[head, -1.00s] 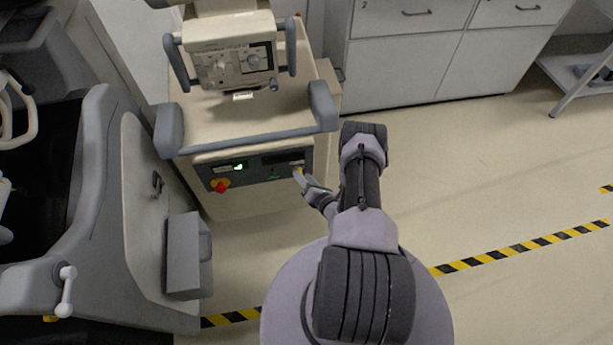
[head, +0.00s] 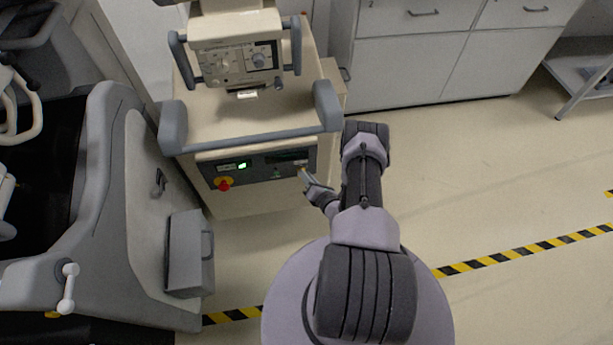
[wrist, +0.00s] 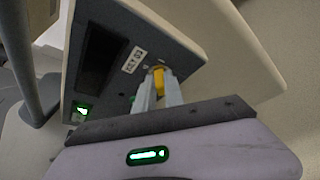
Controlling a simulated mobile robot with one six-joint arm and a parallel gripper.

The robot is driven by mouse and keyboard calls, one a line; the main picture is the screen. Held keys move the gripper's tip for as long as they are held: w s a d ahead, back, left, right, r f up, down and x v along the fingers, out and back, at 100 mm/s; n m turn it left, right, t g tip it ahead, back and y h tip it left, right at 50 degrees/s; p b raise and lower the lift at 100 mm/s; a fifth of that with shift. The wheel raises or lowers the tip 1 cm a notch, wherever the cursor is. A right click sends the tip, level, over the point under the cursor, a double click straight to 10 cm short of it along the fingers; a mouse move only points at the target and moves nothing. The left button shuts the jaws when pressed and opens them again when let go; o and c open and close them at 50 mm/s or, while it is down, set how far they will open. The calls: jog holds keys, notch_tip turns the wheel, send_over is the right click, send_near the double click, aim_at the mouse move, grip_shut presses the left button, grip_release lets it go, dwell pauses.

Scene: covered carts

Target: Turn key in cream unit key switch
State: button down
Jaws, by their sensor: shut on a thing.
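The cream unit (head: 246,118) is a wheeled cart with a dark control panel (head: 246,172) low on its front. In the wrist view, the panel (wrist: 117,103) is close and tilted, with a white label marked KEY beside the key switch. A yellow key (wrist: 159,79) stands at the switch, between my fingertips. My gripper (wrist: 158,92) is shut on the yellow key. In the head view, my gripper (head: 304,176) is at the panel's right end. The fingers hide part of the key and the switch, so the key's angle is hard to tell.
A grey machine (head: 110,210) stands at the left and white cabinets (head: 410,70) at the back. Floor on the right is clear, crossed by striped tape (head: 520,247).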

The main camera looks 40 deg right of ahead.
jog(key=n+g+h+p, duration=0.1)
jog(key=n+h, duration=0.1)
jog(key=n, duration=0.1)
jog(key=n+g+h+p, duration=0.1)
jog(key=n, duration=0.1)
jog(key=shift+w+a+r+g+p, duration=0.3)
jog(key=shift+w+a+r, duration=0.05)
jog(key=shift+a, duration=0.05)
jog(key=c, duration=1.3)
grip_release()
jog(key=shift+c, duration=0.2)
